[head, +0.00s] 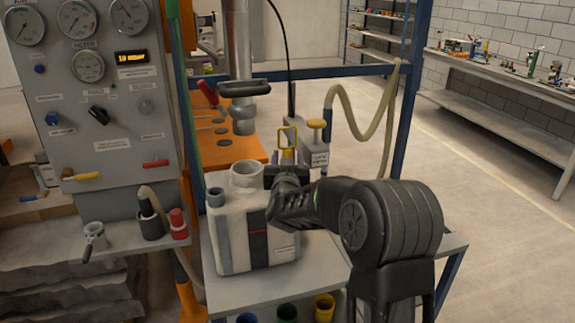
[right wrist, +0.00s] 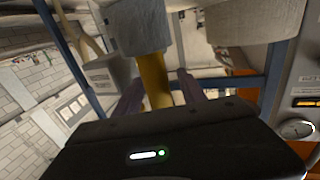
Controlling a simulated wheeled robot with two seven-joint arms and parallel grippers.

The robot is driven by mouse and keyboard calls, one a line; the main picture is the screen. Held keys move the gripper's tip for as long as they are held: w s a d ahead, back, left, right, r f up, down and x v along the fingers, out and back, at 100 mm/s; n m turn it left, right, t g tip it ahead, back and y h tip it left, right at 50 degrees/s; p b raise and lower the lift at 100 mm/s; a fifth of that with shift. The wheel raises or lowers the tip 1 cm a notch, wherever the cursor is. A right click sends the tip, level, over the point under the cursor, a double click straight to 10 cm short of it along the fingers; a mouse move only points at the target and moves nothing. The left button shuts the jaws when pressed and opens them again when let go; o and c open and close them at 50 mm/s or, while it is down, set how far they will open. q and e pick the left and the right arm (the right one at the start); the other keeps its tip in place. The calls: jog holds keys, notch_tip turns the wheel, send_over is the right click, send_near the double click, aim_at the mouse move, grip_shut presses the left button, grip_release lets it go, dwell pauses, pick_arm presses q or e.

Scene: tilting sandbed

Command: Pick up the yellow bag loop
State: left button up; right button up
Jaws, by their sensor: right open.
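The yellow bag loop (head: 287,136) stands upright just beyond my right gripper (head: 288,156) in the head view. In the right wrist view the yellow loop (right wrist: 154,80) shows as a band between the two purple fingers of my right gripper (right wrist: 161,82). The fingers are apart, one on each side of it, and I cannot tell whether either touches it. My left gripper is in neither view.
A white canister (head: 228,235) stands on the grey bench (head: 325,262), close left of my right gripper. A grey box with a yellow knob (head: 317,124) is close behind to the right. A gauge panel (head: 100,110) fills the left. Coloured cups (head: 287,312) sit low in front. Floor at right is clear.

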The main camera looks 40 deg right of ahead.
jog(key=shift+c, duration=0.2)
grip_shut()
dwell(0.5)
